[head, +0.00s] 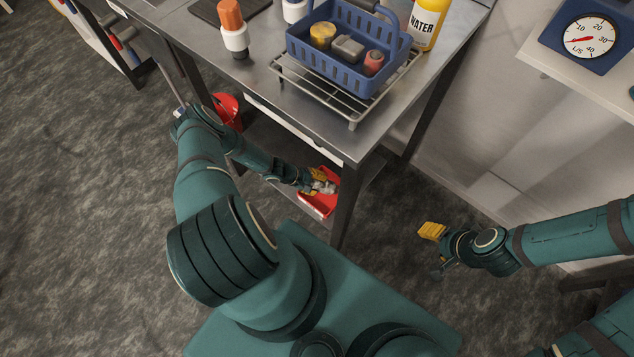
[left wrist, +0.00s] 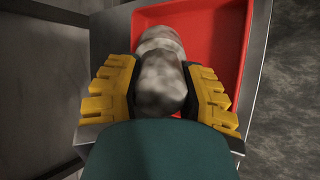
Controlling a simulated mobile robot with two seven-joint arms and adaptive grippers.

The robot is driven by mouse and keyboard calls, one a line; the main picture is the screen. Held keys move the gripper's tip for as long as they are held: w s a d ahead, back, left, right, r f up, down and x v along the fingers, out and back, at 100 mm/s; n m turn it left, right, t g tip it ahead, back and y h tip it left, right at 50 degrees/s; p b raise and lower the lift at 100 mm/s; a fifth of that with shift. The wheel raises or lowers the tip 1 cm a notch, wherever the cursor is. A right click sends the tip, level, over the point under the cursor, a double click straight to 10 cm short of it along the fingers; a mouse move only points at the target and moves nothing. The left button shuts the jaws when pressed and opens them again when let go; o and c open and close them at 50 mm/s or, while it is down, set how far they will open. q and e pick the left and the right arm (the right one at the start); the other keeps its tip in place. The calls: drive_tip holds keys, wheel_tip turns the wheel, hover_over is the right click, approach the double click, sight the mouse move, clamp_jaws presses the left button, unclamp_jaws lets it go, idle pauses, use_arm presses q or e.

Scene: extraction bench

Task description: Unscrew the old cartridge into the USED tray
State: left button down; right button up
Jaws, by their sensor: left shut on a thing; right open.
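My left gripper (head: 322,184) is low at the bench's under-shelf, its yellow fingers shut on a mottled grey-white cartridge (left wrist: 160,72). In the left wrist view my left gripper (left wrist: 162,98) has one finger on each side of the cartridge, and a red tray (left wrist: 228,40) lies beneath. I cannot tell whether the cartridge touches the tray floor. In the head view the red tray (head: 315,204) is partly hidden by the gripper; no label on it can be read. My right gripper (head: 432,232) is open and empty, over the floor to the right of the bench.
On the steel bench top (head: 262,88) a blue basket (head: 340,62) with small items stands on a wire rack (head: 352,118). A red bucket (head: 228,106) is beside the left arm. A bench leg (head: 344,215) is close to the tray.

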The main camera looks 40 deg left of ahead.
use_arm(q)
drive_tip(key=shift+f, duration=0.4)
drive_tip(key=shift+c, duration=2.4)
unclamp_jaws()
drive_tip(key=v, duration=1.2)
